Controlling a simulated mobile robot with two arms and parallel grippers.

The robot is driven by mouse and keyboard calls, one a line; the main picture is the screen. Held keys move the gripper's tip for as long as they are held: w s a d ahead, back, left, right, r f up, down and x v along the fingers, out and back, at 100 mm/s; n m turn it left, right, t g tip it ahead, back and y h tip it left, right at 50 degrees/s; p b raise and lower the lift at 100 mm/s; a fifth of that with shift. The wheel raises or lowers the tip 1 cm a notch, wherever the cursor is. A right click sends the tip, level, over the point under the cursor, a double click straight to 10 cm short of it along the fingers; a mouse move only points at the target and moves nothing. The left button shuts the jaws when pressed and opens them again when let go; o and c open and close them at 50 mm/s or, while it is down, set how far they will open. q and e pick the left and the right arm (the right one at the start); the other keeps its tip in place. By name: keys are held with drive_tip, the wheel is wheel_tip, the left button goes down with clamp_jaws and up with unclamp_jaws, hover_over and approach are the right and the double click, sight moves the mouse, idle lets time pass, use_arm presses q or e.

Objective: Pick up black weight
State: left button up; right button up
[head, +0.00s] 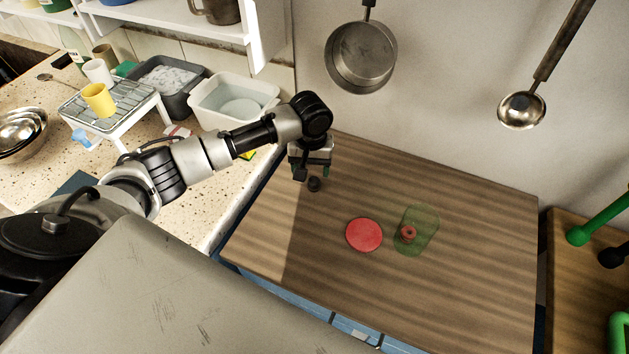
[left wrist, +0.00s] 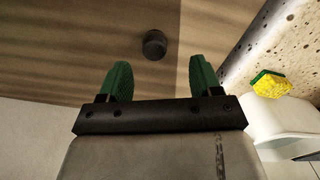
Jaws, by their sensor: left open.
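The black weight (head: 314,184) is a small dark cylinder on the wooden tabletop (head: 460,200), near its left side. In the left wrist view the weight (left wrist: 154,45) lies beyond the fingertips, roughly between their lines. My left gripper (head: 311,174) is just above and beside the weight in the head view. Its two green fingers (left wrist: 161,70) are apart with nothing between them. I cannot tell the exact gap to the weight. My right gripper does not show.
A red disc (head: 364,234) and a clear green container (head: 424,228) with a red ring-like piece (head: 408,232) are on the tabletop to the right. A speckled counter (head: 200,200) with a white basin (head: 235,98) adjoins at left. A pan (head: 361,55) and ladle (head: 522,110) hang behind.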

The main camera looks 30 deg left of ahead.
sight(313, 180)
use_arm(q)
drive_tip(key=shift+w+f, duration=0.1)
drive_tip(key=shift+f, duration=0.25)
drive_tip(key=f, duration=0.4)
drive_tip(key=shift+d+f+p, duration=0.15)
drive_tip(key=shift+d+p, duration=0.15)
drive_tip(key=shift+f, duration=0.4)
drive_tip(key=shift+c, duration=0.3)
drive_tip(key=shift+r, duration=0.1)
drive_tip(key=c, duration=0.9)
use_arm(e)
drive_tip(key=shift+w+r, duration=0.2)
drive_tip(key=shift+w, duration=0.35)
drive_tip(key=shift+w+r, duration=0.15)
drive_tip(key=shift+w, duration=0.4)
